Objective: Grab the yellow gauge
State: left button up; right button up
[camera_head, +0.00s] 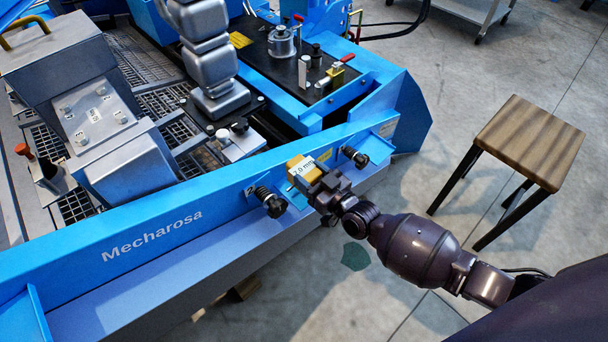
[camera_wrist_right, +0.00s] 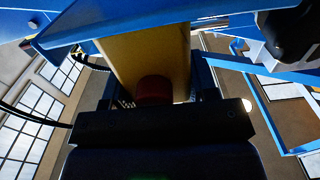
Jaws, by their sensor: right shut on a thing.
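The yellow gauge (camera_head: 303,170) carries a white label reading "2.0 mm". It is at the front blue beam of the machine, between two black knobs. My right gripper (camera_head: 322,187) is shut on it, its arm coming from the lower right. In the right wrist view the gauge (camera_wrist_right: 150,55) appears as a yellow block rising from between the gripper's fingers, with a dark red round part near its base. Whether the gauge touches the beam cannot be told. My left gripper does not show.
The blue machine beam (camera_head: 150,235) marked "Mecharosa" runs across the front. Black knobs (camera_head: 269,202) and (camera_head: 355,157) stick out from it beside the gauge. A wooden-topped stool (camera_head: 530,140) stands on the right.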

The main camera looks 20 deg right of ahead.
jog(key=shift+w+r, duration=0.1)
jog(key=shift+r, duration=0.25)
notch_tip(320, 180, up, 7)
jog(key=p, duration=0.3)
jog(key=shift+w, duration=0.1)
pick_arm(q)
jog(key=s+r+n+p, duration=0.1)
jog(key=p, duration=0.1)
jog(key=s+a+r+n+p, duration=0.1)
jog(key=p, duration=0.2)
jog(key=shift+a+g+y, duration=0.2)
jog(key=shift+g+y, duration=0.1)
pick_arm(e)
notch_tip(320, 180, up, 12)
jog(key=shift+s+r, duration=0.2)
jog(key=shift+r, duration=0.05)
